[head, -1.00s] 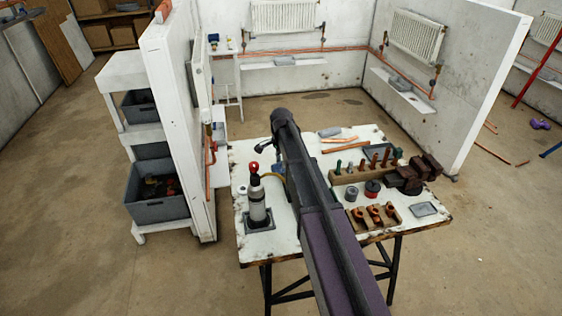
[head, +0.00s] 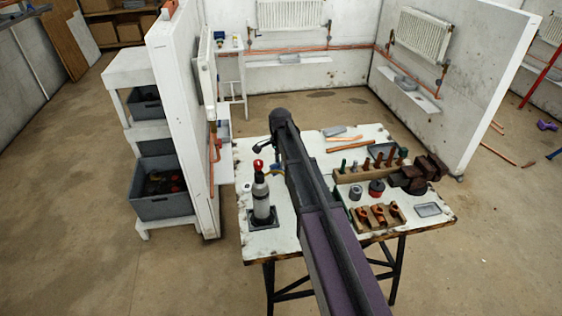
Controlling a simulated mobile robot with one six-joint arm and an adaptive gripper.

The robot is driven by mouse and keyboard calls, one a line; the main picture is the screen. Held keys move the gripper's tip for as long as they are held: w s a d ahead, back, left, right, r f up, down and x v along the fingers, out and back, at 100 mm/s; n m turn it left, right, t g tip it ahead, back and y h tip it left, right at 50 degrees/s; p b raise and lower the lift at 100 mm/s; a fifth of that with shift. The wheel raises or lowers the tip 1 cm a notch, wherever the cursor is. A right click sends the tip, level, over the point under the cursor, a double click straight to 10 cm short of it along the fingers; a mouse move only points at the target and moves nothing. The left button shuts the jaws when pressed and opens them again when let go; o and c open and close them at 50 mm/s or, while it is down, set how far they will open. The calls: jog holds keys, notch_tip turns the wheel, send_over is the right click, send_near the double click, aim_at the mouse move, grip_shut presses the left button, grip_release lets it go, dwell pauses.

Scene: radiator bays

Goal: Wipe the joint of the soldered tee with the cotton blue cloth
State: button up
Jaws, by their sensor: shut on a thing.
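My arm reaches from the bottom edge over the workbench (head: 285,240). A small dark piece, apparently my gripper (head: 259,152), juts left from the arm's far end, above the bench's left part. Its fingers and anything between them are too small and partly hidden to make out. I cannot make out the blue cloth. Copper pipework (head: 213,150) runs down the right face of the white partition at left, beyond the gripper on its left. Which fitting there is the soldered tee cannot be told at this size. A visible gap separates the dark piece from this pipework.
A gas bottle with a red top (head: 260,195) stands on the bench beneath the gripper. A wooden rack (head: 347,176), a block of copper fittings (head: 367,221) and a dark vise (head: 420,177) fill the right side.

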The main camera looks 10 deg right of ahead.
jog(key=shift+r, duration=0.15)
jog(key=shift+r+p, duration=2.9)
jog(key=shift+p, duration=0.15)
jog(key=shift+f, duration=0.15)
